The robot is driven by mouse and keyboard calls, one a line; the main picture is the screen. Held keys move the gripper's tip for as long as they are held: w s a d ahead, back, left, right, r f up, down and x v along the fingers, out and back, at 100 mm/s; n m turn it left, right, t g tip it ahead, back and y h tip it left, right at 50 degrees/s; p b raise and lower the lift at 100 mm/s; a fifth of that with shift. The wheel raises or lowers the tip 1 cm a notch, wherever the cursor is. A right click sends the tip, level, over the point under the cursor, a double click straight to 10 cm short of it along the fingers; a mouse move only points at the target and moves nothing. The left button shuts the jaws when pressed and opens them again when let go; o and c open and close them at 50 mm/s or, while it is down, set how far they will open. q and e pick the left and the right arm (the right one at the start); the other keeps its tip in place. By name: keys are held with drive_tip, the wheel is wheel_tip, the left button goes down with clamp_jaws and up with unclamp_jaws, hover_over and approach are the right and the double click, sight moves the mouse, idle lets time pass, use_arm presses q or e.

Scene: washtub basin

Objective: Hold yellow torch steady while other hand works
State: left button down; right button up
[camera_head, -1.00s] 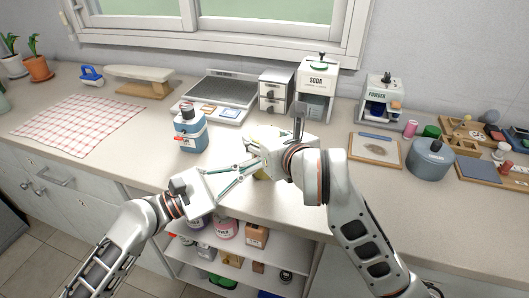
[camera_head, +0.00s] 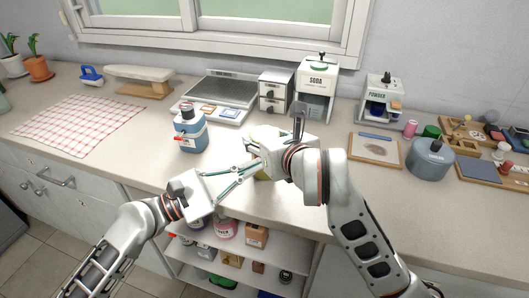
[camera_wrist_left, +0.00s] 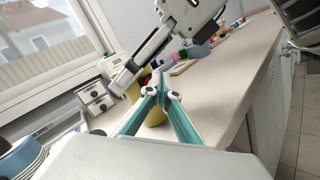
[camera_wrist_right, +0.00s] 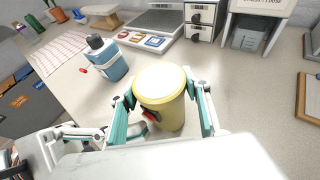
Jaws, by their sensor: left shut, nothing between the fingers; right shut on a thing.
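The yellow torch (camera_wrist_right: 166,103) is a stout cylinder with a pale round top face and a small red part on its side. My right gripper (camera_wrist_right: 162,104) is shut around it, one finger on each side. It also shows in the left wrist view (camera_wrist_left: 155,114); in the head view my right gripper (camera_head: 257,158) hides most of it. My left gripper (camera_head: 240,172) is shut and empty, its fingertips close to the torch's side. In the left wrist view its tips (camera_wrist_left: 158,90) overlap the torch; I cannot tell whether they touch it.
A blue bottle (camera_head: 189,134) stands left of the grippers. A tray-like scale (camera_head: 222,92), small drawers (camera_head: 275,90) and a soda dispenser (camera_head: 317,85) stand behind. A grey pot (camera_head: 430,160) is at right. Open shelves (camera_head: 240,250) lie below the counter's front edge.

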use_arm(q)
drive_tip(key=shift+s, duration=0.2)
drive_tip(key=s, duration=0.2)
drive_tip(key=s+a, duration=0.1)
drive_tip(key=s, duration=0.2)
drive_tip(key=shift+s+a, duration=0.35)
drive_tip(key=shift+a, duration=0.05)
idle(0.3)
use_arm(e)
drive_tip(key=o, duration=1.4)
